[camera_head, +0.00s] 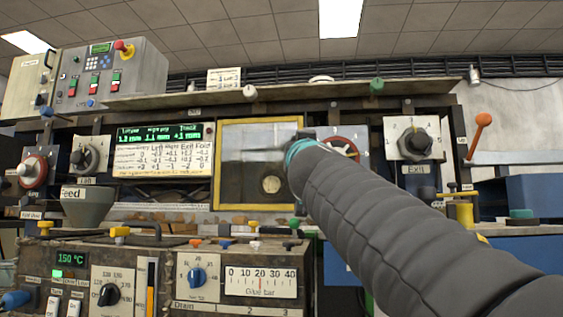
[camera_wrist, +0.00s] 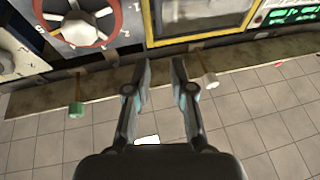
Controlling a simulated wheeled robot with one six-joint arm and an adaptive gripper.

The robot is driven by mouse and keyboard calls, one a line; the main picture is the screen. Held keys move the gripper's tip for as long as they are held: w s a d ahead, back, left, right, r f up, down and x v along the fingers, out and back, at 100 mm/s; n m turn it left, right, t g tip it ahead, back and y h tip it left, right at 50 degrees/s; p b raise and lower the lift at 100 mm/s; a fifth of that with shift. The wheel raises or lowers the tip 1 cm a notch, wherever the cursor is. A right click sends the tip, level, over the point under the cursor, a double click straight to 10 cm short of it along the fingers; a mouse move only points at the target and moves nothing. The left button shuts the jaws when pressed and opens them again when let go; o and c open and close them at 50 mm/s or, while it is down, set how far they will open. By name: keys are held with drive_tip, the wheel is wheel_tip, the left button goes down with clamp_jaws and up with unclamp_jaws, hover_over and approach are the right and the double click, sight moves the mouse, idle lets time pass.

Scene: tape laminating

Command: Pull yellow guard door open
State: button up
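The yellow guard door (camera_head: 217,165) is a yellow-framed window panel in the middle of the machine front. It looks flat against the machine. A round dial shows through its pane, and my arm overlaps its right edge in the head view. In the wrist view, the door's yellow frame (camera_wrist: 200,38) is at the top, beyond the fingers. My gripper (camera_wrist: 160,65) is open and empty, its two fingers apart with a gap between them. The fingertips appear short of the frame, with no visible contact. No door handle is clearly visible.
In the wrist view, a green knob (camera_wrist: 76,109) and a white knob (camera_wrist: 209,81) flank the fingers. A red-rimmed handwheel (camera_wrist: 75,28) is beside the door. A control box (camera_head: 200,275) stands below.

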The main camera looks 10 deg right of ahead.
drive_tip(key=shift+w+d+r+p, duration=0.1)
drive_tip(key=shift+w+d+p, duration=0.4)
drive_tip(key=shift+w, duration=1.7)
drive_tip(key=shift+w+d+r+p, duration=0.15)
drive_tip(key=shift+w+p, duration=0.7)
drive_tip(key=shift+w, duration=1.4)
drive_tip(key=shift+w+d+r+p, duration=0.15)
drive_tip(key=shift+w+p, duration=0.55)
drive_tip(key=shift+w, duration=1.5)
clamp_jaws()
